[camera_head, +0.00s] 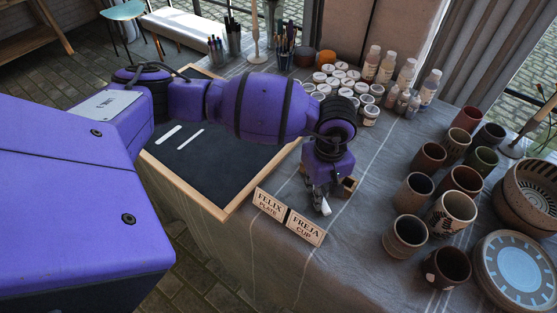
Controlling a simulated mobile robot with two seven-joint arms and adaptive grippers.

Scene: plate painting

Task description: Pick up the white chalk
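Two white sticks that look like chalk show on the dark chalkboard (225,165): a thicker one (168,135) and a thinner one (190,139). I cannot tell if they are loose chalk or drawn strokes. My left gripper (322,203) points down over the cloth, beyond the board's right corner and beside the name cards. A small white piece (326,208) shows at its fingertips; I cannot tell if it is chalk or part of the finger. A small brown box (347,186) is right beside the gripper, partly hidden by it. My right gripper is out of view.
Name cards (305,227) (270,204) stand in front of the gripper. Several cups (405,238) and plates (519,275) crowd the right. Paint jars (369,115), bottles (405,73) and brush holders (233,42) stand at the back. The cloth (345,255) in front is clear.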

